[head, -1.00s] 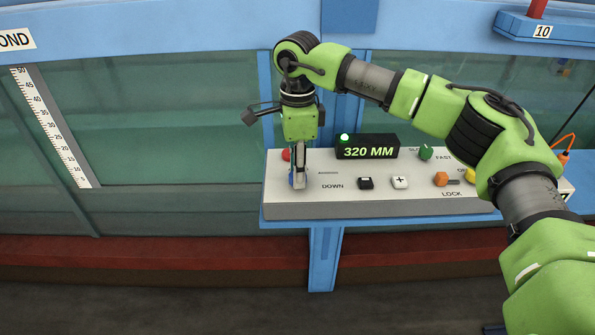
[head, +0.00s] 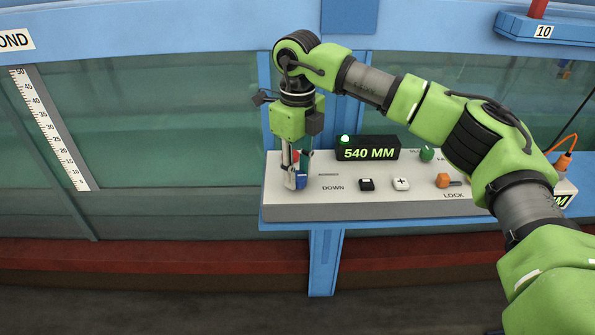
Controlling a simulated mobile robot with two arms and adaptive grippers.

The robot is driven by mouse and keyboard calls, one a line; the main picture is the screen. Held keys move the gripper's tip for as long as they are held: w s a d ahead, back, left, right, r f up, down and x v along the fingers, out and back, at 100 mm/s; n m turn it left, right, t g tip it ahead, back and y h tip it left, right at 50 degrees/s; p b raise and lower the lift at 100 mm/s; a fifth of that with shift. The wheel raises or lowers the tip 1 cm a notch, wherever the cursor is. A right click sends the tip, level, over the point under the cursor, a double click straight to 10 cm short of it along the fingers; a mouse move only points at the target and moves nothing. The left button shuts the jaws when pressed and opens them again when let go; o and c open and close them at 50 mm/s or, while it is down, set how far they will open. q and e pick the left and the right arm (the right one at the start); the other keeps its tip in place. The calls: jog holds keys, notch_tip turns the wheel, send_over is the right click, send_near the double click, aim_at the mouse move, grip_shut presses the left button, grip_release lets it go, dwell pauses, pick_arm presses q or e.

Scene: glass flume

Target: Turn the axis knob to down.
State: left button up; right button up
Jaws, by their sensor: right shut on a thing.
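The axis knob (head: 301,181), small and blue, is on the left end of the grey control panel (head: 400,207), just left of the word DOWN. My right gripper (head: 296,183) points straight down and is shut on the blue knob. The fingers hide most of the knob, so I cannot tell which way it points. The black display (head: 368,153) on the panel reads 540 MM, with a green lamp lit on top. My left gripper is not in view.
The panel also carries a black button (head: 367,185), a white plus button (head: 401,184), an orange lock knob (head: 443,181) and a green knob (head: 427,153). An orange plug (head: 563,161) is at the right end. The glass flume wall (head: 160,130) stands behind.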

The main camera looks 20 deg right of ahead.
aim_at(298, 176)
jog(key=shift+m, duration=0.5)
jog(key=o, duration=1.1)
notch_tip(298, 176, up, 12)
dwell(0.4)
